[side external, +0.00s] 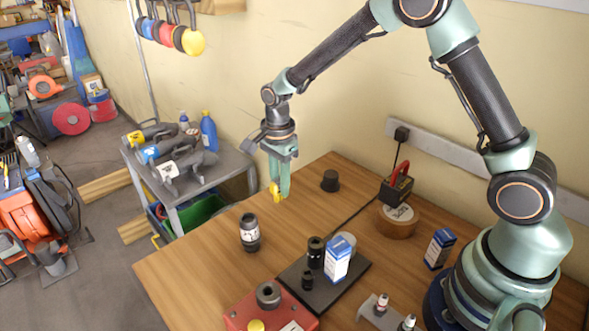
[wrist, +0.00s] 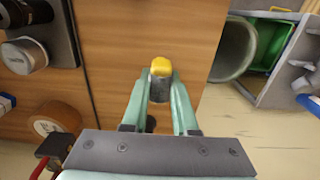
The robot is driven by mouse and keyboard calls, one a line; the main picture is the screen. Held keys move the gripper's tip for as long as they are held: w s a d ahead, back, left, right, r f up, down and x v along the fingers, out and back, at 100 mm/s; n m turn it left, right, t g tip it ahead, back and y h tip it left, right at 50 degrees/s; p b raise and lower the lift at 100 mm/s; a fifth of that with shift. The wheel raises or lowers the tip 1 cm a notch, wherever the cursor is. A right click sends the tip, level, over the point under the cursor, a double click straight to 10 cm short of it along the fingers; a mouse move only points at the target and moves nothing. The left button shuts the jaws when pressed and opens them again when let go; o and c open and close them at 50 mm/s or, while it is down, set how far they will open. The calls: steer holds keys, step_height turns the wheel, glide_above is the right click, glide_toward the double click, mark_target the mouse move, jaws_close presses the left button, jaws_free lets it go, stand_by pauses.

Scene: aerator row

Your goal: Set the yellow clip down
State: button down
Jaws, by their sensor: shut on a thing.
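The yellow clip (side external: 275,190) is at the tips of my gripper (side external: 281,186), above the far left part of the wooden table. In the wrist view the clip (wrist: 161,67) shows a yellow end and a grey body between the two pale green fingers of my gripper (wrist: 161,84). The fingers are shut on it, and they hide part of its sides. Bare wood shows around the clip in the wrist view. The clip appears raised above the tabletop in the side view, though the exact gap is hard to tell.
A dark bottle (side external: 250,232) stands at the left of the table. A black tray (side external: 292,274) with dark cylinders and a blue-white box (side external: 337,258) is nearer. A black stub (side external: 330,181) stands at the back. The wood between the bottle and stub looks clear. A grey cart (side external: 222,166) stands left.

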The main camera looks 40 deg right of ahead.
mark_target(281, 200)
steer(key=shift+f, duration=1.85)
steer(key=shift+f, duration=0.1)
steer(key=c, duration=0.7)
jaws_free()
